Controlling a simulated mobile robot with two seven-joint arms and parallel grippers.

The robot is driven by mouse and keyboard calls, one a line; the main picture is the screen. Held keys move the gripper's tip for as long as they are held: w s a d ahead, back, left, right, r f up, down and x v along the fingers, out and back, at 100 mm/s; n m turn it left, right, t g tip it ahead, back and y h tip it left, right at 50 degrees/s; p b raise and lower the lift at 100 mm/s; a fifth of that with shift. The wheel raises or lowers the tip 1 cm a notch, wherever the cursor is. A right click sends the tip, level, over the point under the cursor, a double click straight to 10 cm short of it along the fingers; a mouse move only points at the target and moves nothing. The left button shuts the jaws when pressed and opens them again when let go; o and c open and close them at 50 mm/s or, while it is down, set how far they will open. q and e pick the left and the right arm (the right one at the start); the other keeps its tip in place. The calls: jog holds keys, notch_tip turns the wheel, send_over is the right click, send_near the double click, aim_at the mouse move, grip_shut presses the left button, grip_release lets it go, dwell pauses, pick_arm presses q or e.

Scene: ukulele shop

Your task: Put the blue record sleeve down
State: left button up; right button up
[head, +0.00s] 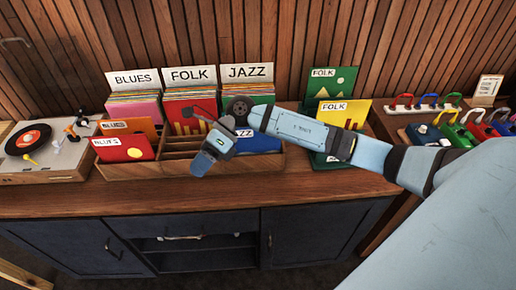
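The blue record sleeve (264,141), labelled JAZZ, sits in the right front section of the wooden record rack (282,160). My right forearm and wrist pass in front of it and hide part of it. The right arm comes in from the right, and its wrist hangs over the rack's middle. Thin dark parts that look like my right gripper (188,113) show in front of the red FOLK records (190,92), left of the blue sleeve and apart from it. I cannot tell how far its fingers are open. My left gripper is out of view.
Orange and red BLUES sleeves (122,149) stand at the rack's left. A turntable (43,152) is at the far left. Green and yellow FOLK sleeves (338,115) stand right of the rack. Colourful small items fill the right side. The counter's front strip (180,195) is clear.

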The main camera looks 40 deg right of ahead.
jog(key=s+a+m+t+y, duration=0.4)
jog(key=a+m+t+y, duration=0.3)
jog(key=m, duration=0.6)
jog(key=s+d+f+m+t+h, duration=0.2)
jog(key=s+f+m+h, duration=0.3)
jog(key=m, duration=0.5)
jog(key=s+d+f+m+t+h, duration=0.1)
jog(key=s+d+f+m+h, duration=0.3)
jog(key=f+m, duration=0.6)
jog(key=s+d+f+m+t+h, duration=0.2)
jog(key=s+d+f+m+h, duration=0.2)
jog(key=m, duration=0.6)
notch_tip(320, 180, down, 4)
jog(key=shift+s+r+t+h, duration=0.15)
jog(key=shift+s+t+h, duration=0.15)
jog(key=shift+s+h, duration=0.8)
jog(key=shift+d, duration=0.1)
